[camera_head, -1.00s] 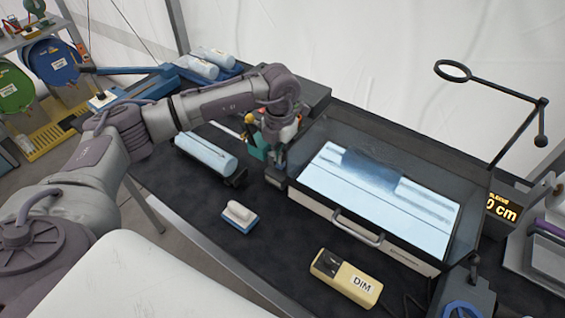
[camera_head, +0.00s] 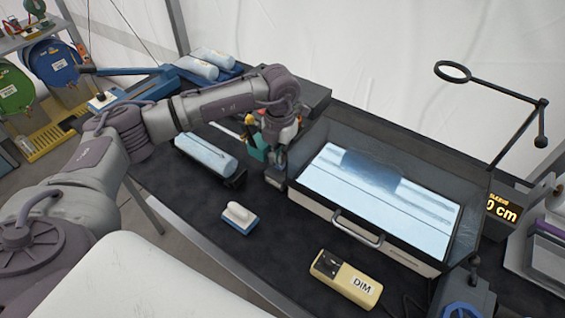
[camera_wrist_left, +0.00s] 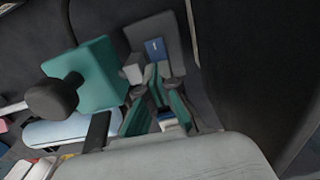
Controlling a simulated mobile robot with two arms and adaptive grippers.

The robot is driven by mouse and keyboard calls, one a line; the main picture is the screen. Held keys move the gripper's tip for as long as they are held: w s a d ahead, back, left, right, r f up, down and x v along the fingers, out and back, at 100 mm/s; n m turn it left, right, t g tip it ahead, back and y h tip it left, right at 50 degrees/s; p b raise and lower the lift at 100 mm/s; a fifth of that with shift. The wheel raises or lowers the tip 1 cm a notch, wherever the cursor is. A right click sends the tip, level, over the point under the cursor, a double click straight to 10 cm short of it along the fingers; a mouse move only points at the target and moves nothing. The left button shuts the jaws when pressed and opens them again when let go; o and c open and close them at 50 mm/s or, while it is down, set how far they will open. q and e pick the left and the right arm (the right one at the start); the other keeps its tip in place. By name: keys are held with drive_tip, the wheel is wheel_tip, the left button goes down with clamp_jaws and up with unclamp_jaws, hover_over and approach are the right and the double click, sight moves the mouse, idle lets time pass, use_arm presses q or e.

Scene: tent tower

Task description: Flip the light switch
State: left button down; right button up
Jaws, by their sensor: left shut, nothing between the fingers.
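The light box (camera_head: 335,222) has a bright, lit top and stands on the dark table. A small grey housing (camera_head: 275,179) at its left front corner appears to carry the light switch. In the left wrist view a grey plate with a blue label (camera_wrist_left: 155,48) and a small pale block (camera_wrist_left: 132,68) lie just past the fingertips; the block may be the switch lever. My left gripper (camera_head: 276,160) points down at this corner, shut and empty. Its fingertips show in the left wrist view (camera_wrist_left: 153,77), close to the block; contact cannot be told. My right gripper is not in view.
A pale blue roll (camera_head: 205,152) lies left of the gripper. A white-handled block (camera_head: 239,217) and a cream DIM box (camera_head: 346,279) sit in front of the light box. A thin stand with a ring (camera_head: 453,71) rises at the right. The table's front left is clear.

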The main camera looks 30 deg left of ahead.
use_arm(q)
drive_tip(key=shift+f+b, duration=1.05)
drive_tip(key=shift+f, duration=0.25)
idle(0.5)
drive_tip(key=shift+s, duration=0.1)
drive_tip(key=shift+r+p, duration=0.65)
drive_tip(key=shift+r, duration=0.25)
drive_tip(key=shift+r+p, duration=1.4)
drive_tip(key=shift+r, duration=1.25)
drive_tip(key=shift+f, duration=0.1)
